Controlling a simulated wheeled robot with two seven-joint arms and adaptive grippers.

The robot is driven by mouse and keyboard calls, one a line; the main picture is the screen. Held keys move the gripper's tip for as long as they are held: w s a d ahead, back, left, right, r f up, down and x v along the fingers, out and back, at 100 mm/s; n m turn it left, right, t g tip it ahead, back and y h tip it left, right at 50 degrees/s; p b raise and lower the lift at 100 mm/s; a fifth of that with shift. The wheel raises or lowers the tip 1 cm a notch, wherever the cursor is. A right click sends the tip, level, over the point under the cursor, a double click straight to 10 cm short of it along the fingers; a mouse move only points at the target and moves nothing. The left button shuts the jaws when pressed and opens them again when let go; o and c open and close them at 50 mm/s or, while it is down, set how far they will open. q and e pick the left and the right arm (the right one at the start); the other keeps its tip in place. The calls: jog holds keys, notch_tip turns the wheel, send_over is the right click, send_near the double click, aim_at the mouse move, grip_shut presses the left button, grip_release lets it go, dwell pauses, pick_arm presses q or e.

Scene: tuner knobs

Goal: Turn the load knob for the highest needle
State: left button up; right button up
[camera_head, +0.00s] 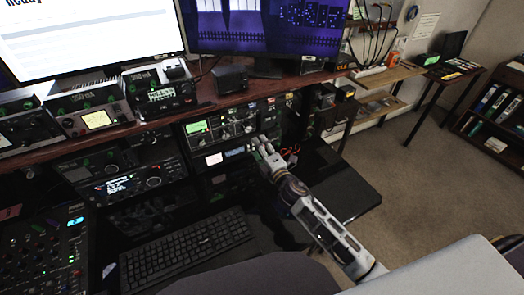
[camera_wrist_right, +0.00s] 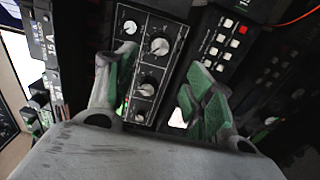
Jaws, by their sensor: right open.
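My right gripper (camera_head: 265,148) reaches from the lower right to the radio rack under the shelf. In the wrist view its two green-padded fingers (camera_wrist_right: 157,88) are spread apart with nothing between them but the view of a tuner panel (camera_wrist_right: 172,68). The panel carries an upper large knob (camera_wrist_right: 160,45), a lower knob (camera_wrist_right: 148,87) and smaller knobs (camera_wrist_right: 130,27) at its edges. The fingers look apart from the knobs. I cannot read which is the load knob. A small lit white meter (camera_head: 214,159) shows left of the gripper; its needle is too small to read. My left gripper is out of view.
A button panel (camera_wrist_right: 222,42) adjoins the knobs on the right. The shelf edge (camera_head: 150,125) runs above the rack. A keyboard (camera_head: 185,250) lies on the desk below, and a mixer (camera_head: 45,255) stands at the left. Two monitors stand above.

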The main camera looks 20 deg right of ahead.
jog(key=shift+s+d, duration=0.1)
jog(key=shift+s, duration=0.45)
jog(key=shift+f, duration=0.1)
dwell(1.5)
